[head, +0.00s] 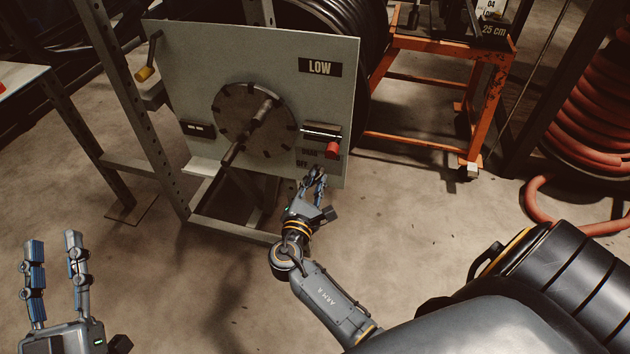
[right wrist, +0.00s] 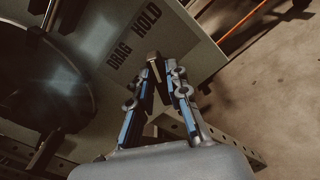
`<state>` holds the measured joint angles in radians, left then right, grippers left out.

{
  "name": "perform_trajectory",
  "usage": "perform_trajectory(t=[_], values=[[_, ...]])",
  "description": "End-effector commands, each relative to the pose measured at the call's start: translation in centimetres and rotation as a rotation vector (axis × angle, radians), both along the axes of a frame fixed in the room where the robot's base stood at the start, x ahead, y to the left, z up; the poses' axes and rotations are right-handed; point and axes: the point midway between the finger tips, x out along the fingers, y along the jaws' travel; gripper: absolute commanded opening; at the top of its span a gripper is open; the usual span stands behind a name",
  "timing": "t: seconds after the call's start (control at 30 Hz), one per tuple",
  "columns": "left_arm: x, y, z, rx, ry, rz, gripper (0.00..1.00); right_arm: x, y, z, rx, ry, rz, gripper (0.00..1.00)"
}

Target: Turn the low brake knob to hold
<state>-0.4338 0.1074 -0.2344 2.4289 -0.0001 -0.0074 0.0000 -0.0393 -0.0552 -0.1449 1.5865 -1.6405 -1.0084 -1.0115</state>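The grey panel marked LOW (head: 320,67) stands upright in the head view. At its lower right are small lettered positions; DRAG (right wrist: 118,53) and HOLD (right wrist: 147,17) read clearly in the right wrist view. A small brownish knob (right wrist: 154,66) shows there, below the lettering. My right gripper (head: 316,172) is at the panel's lower right edge; its fingers converge with the knob between the tips. The knob's pointing direction is hard to tell, and the fingers hide it in the head view. My left gripper (head: 53,240) is open and empty at the lower left, away from the panel.
A red grip (head: 332,149) sticks out just above my right gripper. A dark disc (head: 254,119) with a long bar fills the panel's middle.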

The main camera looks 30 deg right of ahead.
Motion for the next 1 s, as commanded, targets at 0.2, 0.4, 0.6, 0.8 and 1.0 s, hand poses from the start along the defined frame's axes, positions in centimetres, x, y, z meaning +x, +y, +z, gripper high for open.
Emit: perform_trajectory(t=[0.2,0.4,0.6,0.8,1.0], values=[[0.0,0.0,0.0,0.0,0.001,0.0,0.36,0.0,0.0,0.0,-0.001,0.0,-0.001,0.37],[0.0,0.0,0.0,0.0,0.002,0.001,0.36,-0.1,0.2,0.0,-0.001,0.002,0.0,0.37],[0.0,0.0,0.0,0.0,0.002,0.001,0.36,-1.8,2.1,-0.1,0.001,0.004,0.002,0.37],[0.0,0.0,0.0,0.001,0.002,0.0,0.36,-4.6,5.5,-0.1,0.001,0.004,0.002,0.37],[0.0,0.0,0.0,0.001,0.002,0.0,0.36,-6.8,8.0,-0.1,0.0,0.003,0.001,0.37]])
